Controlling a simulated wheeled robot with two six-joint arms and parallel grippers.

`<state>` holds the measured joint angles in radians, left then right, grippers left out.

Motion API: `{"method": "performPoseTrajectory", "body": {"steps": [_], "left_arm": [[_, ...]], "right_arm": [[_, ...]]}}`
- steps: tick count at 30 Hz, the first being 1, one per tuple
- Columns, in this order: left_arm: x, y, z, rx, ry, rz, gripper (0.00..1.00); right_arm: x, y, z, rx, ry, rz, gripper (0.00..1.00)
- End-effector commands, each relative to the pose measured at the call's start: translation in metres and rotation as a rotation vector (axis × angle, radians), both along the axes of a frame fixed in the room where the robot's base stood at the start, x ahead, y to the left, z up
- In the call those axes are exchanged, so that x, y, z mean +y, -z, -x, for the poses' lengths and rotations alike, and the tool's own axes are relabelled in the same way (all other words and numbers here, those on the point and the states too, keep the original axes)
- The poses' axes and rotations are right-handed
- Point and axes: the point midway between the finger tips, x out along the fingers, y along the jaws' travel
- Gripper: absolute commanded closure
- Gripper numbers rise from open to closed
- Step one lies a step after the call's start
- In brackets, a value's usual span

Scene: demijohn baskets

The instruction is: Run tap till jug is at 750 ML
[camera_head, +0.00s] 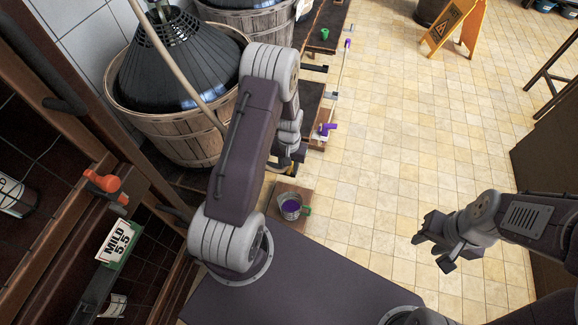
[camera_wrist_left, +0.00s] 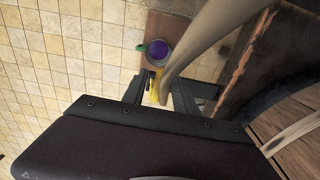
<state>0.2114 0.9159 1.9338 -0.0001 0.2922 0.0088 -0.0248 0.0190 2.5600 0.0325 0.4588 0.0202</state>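A small jug (camera_head: 290,207) with purple liquid in it and a green handle stands on a brown board on the floor. It also shows in the left wrist view (camera_wrist_left: 158,50), where its level marks cannot be read. My left gripper (camera_head: 288,163) is just above and behind the jug in the head view. In the left wrist view a yellow piece (camera_wrist_left: 155,90), perhaps the tap's handle, lies between the dark fingers (camera_wrist_left: 163,92). Whether they grip it is hidden. No stream of liquid can be made out. My right gripper (camera_head: 434,246) is open and empty over the tiled floor.
A tan tube (camera_head: 178,65) runs down from the demijohn. Purple and green taps line the boards. A yellow caution sign (camera_head: 458,25) stands far off. Central floor is clear.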

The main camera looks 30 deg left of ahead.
Motion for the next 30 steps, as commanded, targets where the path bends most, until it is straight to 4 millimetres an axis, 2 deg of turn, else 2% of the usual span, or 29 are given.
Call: {"method": "performPoseTrajectory", "body": {"steps": [9, 13, 17, 30], "left_arm": [[0.000, -0.065, -0.001, -0.004, 0.000, -0.001, 0.65], [0.000, -0.084, -0.001, -0.002, 0.000, 0.000, 0.65], [0.000, -0.090, 0.000, -0.001, 0.000, 0.000, 0.65], [0.000, -0.089, 0.000, 0.000, 0.000, 0.000, 0.65]], "right_arm": [[0.000, -0.022, 0.000, 0.000, 0.000, 0.000, 0.64], [0.000, -0.026, 0.000, 0.000, 0.000, 0.000, 0.64], [0.000, -0.027, 0.000, 0.000, 0.000, 0.000, 0.64], [0.000, -0.026, 0.000, 0.000, 0.000, 0.000, 0.64]]}}
